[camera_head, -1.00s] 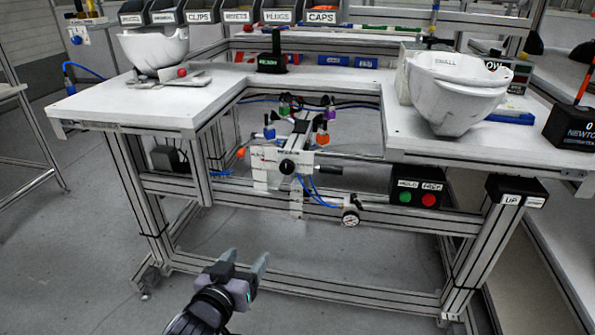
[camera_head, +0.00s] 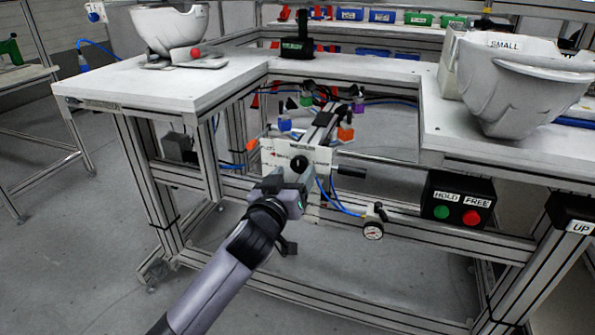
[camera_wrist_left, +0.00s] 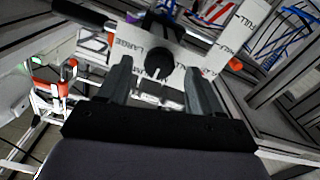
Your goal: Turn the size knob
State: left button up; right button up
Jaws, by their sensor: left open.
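The size knob (camera_head: 299,163) is a round black knob on a white labelled plate (camera_head: 272,157) in the cut-out of the workbench. My left gripper (camera_head: 296,184) is open and empty, just in front of and below the knob in the head view. In the left wrist view the knob (camera_wrist_left: 160,60) shows between the two fingers of my left gripper (camera_wrist_left: 158,77), with a white mark on its face. I cannot tell whether the fingers reach around it; no contact is visible. My right gripper is not in view.
A black handle (camera_head: 350,173) sticks out right of the plate, with a pressure gauge (camera_head: 373,231) below. A button box (camera_head: 458,201) hangs under the right bench side. White shells stand at left (camera_head: 168,30) and right (camera_head: 512,85). Coloured clamps surround the fixture.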

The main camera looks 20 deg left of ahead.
aim_at(300, 164)
pick_arm(q)
jog(key=shift+w+d, duration=0.1)
jog(key=shift+w, duration=1.3)
jog(key=c, duration=1.1)
jog(key=shift+o, duration=0.2)
